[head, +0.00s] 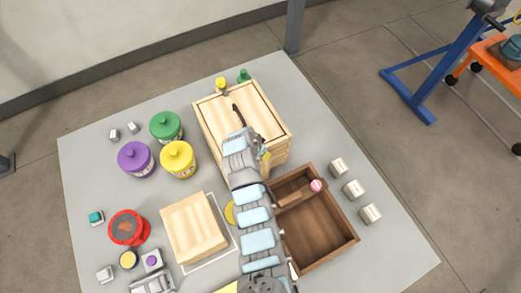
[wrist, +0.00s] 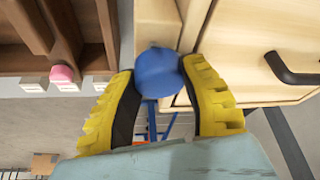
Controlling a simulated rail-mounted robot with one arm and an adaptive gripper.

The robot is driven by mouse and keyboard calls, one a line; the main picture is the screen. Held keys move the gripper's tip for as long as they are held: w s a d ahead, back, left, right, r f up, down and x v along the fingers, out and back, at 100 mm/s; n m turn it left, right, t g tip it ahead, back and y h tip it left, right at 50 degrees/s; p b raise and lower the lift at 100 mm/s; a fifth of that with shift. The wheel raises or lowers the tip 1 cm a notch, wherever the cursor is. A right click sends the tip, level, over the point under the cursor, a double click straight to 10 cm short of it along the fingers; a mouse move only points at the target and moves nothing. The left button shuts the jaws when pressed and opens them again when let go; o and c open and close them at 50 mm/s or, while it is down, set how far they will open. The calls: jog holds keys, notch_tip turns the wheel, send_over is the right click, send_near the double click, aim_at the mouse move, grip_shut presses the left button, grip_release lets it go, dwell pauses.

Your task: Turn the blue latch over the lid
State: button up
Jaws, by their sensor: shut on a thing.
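The blue latch (wrist: 158,72) shows as a rounded blue knob at the edge of the pale wooden box in the wrist view. My gripper (wrist: 160,88) has its yellow-and-black fingers on both sides of it and is shut on it. The lid (wrist: 245,45) with its black handle (wrist: 292,72) is at the right of the wrist view. In the head view the lid (head: 220,125) lies on top of the box (head: 277,153). There my arm covers the front of the box and hides the latch; a bit of yellow finger (head: 265,156) shows beside the box.
Purple (head: 136,158), yellow (head: 178,159) and green (head: 166,126) jars stand to the left. Several small pale blocks (head: 353,189) line the right; the table's right edge is beyond them.

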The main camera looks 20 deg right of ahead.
jog(key=shift+s+n+t+y+p, duration=0.1)
jog(key=shift+n+t+y+p, duration=0.25)
jog(key=shift+n, duration=0.85)
jog(key=shift+n+t+p, duration=0.35)
jog(key=shift+n+p, duration=0.05)
jog(key=shift+n, duration=0.7)
jog(key=shift+y, duration=0.25)
jog(key=o, duration=1.2)
jog(key=shift+r, duration=0.15)
jog(key=v, duration=1.1)
jog(key=shift+r, duration=0.3)
jog(key=shift+a, duration=0.1)
